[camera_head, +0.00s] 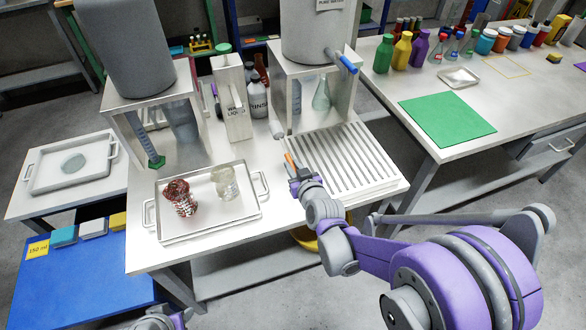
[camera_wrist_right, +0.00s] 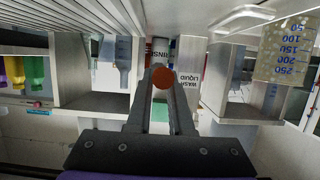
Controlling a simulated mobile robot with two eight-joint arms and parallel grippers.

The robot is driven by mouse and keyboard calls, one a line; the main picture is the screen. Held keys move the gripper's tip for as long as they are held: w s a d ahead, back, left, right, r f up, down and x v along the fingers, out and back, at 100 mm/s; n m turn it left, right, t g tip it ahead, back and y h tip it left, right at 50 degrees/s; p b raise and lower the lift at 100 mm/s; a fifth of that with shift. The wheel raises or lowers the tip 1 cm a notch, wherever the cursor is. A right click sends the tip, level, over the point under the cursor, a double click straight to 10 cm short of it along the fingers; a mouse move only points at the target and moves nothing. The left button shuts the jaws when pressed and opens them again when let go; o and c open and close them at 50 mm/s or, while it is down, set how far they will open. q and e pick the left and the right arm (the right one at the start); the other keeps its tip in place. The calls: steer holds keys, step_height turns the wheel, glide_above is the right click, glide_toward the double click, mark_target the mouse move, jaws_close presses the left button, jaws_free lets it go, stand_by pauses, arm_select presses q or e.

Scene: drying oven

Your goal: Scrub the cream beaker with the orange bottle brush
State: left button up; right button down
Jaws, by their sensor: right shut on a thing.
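The cream beaker (camera_head: 226,184) sits on the metal tray (camera_head: 208,228) in the head view. A beaker with dark volume marks (camera_wrist_right: 284,52) shows at the upper right of the wrist view, which is upside down. My right gripper (camera_head: 294,172) is right of the tray, by the front left of the slatted rack. It is shut on the orange bottle brush (camera_head: 289,160); a round orange-brown end (camera_wrist_right: 162,78) shows between the fingers in the wrist view. The brush's bristles are not clearly visible. Part of my left arm (camera_head: 165,319) shows at the bottom edge; its jaws cannot be made out.
A reddish-brown glass vessel (camera_head: 179,197) is left of the beaker on the tray. Behind stand a wash-liquid box (camera_head: 233,110), a rinse bottle (camera_head: 257,103) and two tanks on stands. The slatted drying rack (camera_head: 345,160) is at right. The bench front is bare.

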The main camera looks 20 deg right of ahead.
steer(key=shift+s+r, duration=0.1)
steer(key=shift+s, duration=0.05)
steer(key=shift+f+b, duration=2.45)
steer(key=shift+f, duration=1.15)
steer(key=shift+r, duration=0.2)
